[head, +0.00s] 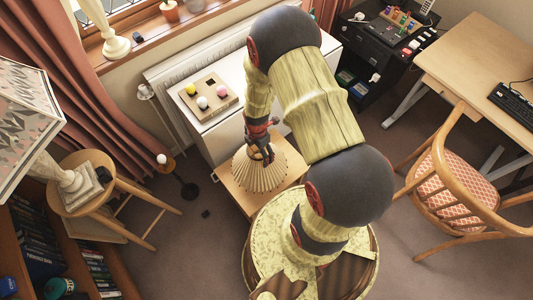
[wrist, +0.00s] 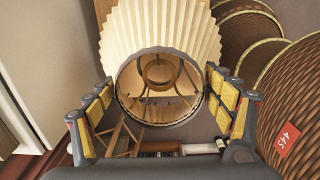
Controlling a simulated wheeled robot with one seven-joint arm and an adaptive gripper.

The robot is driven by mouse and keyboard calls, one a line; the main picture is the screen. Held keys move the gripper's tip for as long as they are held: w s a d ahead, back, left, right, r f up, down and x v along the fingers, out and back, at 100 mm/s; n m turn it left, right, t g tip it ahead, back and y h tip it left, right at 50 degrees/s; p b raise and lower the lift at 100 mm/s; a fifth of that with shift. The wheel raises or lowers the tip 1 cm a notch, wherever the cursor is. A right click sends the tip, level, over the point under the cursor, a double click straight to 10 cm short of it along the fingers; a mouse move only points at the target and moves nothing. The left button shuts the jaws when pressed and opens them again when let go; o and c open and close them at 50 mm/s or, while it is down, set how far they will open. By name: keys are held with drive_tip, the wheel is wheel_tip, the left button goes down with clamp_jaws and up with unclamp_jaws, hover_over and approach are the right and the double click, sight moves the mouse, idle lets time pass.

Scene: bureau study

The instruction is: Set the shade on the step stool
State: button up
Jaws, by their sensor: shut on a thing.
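The shade (head: 258,172) is a cream pleated cone in the head view, hanging or standing below my gripper (head: 260,146). In the wrist view the shade (wrist: 158,28) has its round dark-rimmed opening facing the camera, between the two fingers of my gripper (wrist: 162,100). The gripper is shut on the shade near its narrow end. The light wooden step stool (head: 240,201) lies under the shade in the head view, partly covered by it. Whether the shade's lower rim touches the stool top cannot be told.
A round wooden stool (head: 104,204) with a lamp stands at the left. A wooden chair (head: 455,190) and desk (head: 475,60) are at the right. A dark small stand (head: 189,190) is on the floor.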

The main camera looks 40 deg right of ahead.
drive_tip(key=w+d+f+b, duration=0.2)
drive_tip(key=d+f, duration=0.4)
drive_tip(key=f, duration=0.3)
drive_tip(key=shift+f+b, duration=0.3)
drive_tip(key=shift+b, duration=0.55)
drive_tip(key=o, duration=1.5)
drive_tip(key=shift+f, duration=0.1)
drive_tip(key=shift+o, duration=0.2)
